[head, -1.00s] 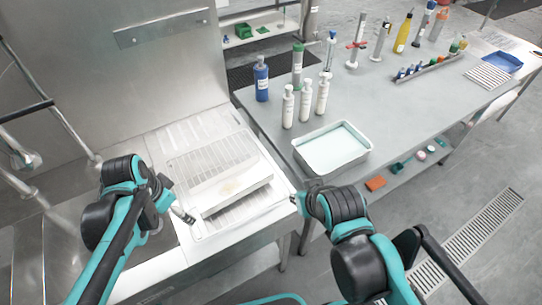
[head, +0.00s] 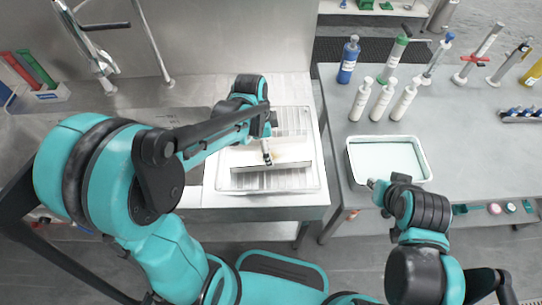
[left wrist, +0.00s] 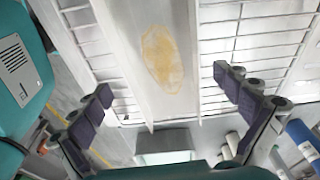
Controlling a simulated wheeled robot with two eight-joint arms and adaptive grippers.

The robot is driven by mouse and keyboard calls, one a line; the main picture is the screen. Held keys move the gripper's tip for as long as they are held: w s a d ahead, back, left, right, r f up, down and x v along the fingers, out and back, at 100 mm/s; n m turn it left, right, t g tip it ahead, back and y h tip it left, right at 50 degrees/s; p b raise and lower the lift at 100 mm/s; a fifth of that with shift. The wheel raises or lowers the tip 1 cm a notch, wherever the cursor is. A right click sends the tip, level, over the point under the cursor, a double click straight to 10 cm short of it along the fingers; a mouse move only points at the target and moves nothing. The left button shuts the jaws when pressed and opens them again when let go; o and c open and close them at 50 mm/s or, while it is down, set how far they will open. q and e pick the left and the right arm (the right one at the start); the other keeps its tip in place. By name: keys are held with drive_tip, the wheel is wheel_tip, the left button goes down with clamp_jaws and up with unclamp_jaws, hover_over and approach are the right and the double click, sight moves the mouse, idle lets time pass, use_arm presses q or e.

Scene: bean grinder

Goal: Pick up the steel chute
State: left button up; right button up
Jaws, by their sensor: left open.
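The steel chute (head: 285,167) is a long, shallow metal channel lying on a white wire rack (head: 309,130) by the sink. In the left wrist view, the chute (left wrist: 160,55) has a yellowish stain on its floor and runs up the picture between my fingers. My left gripper (head: 267,158) is over the chute; it also shows in the left wrist view (left wrist: 163,84), open, with one finger to each side of the chute and nothing held. My arm hides part of the chute in the head view. My right gripper (head: 375,185) is by the white tray; its fingers are too small to read.
The white tray (head: 348,160) stands at the near left corner of the grey table (head: 460,150). Several bottles, a blue one (head: 348,60) among them, stand behind it. A tall faucet (head: 100,65) rises at the left. A gap separates the counter and table.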

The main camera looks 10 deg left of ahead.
use_arm(q)
drive_tip(key=f, duration=0.2)
drive_tip(key=f+b, duration=0.1)
drive_tip(key=shift+w+d+f, duration=0.25)
drive_tip(key=shift+w, duration=0.05)
drive_tip(key=shift+r, duration=0.1)
drive_tip(key=c, duration=1.4)
drive_tip(key=shift+s, duration=0.1)
drive_tip(key=shift+c, duration=0.2)
